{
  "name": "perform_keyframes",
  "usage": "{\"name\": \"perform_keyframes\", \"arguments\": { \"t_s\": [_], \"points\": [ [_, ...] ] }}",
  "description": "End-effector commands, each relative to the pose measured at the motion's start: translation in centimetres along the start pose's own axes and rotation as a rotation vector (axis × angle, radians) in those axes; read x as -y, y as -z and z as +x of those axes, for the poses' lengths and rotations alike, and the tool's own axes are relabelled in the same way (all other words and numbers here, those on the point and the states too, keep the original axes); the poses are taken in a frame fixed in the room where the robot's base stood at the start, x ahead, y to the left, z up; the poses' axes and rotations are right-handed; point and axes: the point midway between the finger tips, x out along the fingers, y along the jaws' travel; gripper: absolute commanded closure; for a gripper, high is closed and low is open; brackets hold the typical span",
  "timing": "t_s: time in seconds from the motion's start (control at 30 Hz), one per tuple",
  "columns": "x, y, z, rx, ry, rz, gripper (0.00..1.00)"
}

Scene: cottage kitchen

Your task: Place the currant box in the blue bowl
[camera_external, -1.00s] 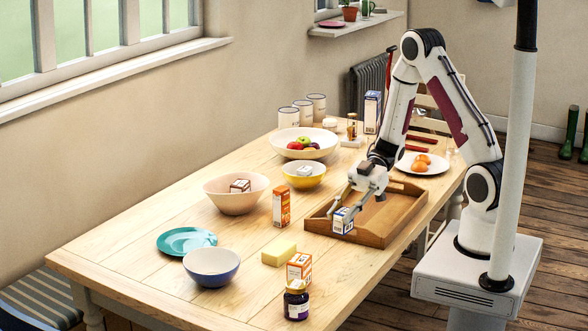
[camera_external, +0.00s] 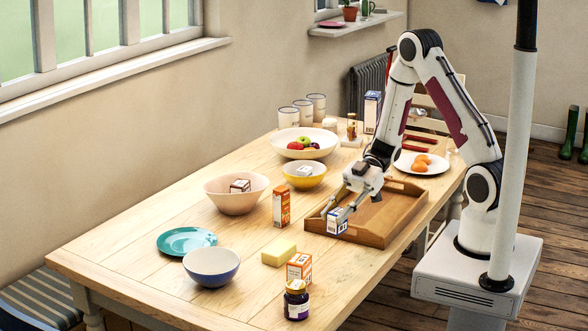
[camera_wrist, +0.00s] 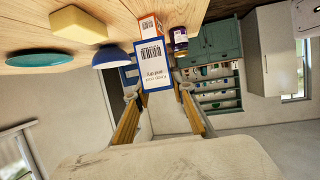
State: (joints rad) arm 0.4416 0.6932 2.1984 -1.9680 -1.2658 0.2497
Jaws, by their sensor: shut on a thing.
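My gripper (camera_external: 339,211) is shut on a small white box with blue edges (camera_external: 337,223). In the wrist view the box (camera_wrist: 155,66) shows a barcode and small print between my fingers (camera_wrist: 153,92); I cannot read the print clearly, so I cannot confirm it is the currant box. In the external view it is at the left corner of the wooden tray (camera_external: 380,238); I cannot tell whether it touches the tray. The blue bowl (camera_external: 211,270) stands to the left, near the table's front edge, and looks empty. It also shows in the wrist view (camera_wrist: 112,55).
A yellow block (camera_external: 278,252), an orange-and-white box (camera_external: 299,268) and a dark jar (camera_external: 296,303) stand right of the blue bowl. A tall orange box (camera_external: 281,207) stands between the tray and the pink bowl (camera_external: 232,202). A teal plate (camera_external: 183,241) lies behind the blue bowl.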

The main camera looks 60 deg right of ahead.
Motion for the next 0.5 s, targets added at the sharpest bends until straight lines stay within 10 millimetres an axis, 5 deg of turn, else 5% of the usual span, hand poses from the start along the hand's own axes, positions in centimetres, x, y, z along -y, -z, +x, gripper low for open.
{"name": "perform_keyframes", "arguments": {
  "t_s": [0.5],
  "points": [
    [-8.9, 2.4, 7.0, 0.001, -0.166, 0.067, 0.98]
  ]
}}
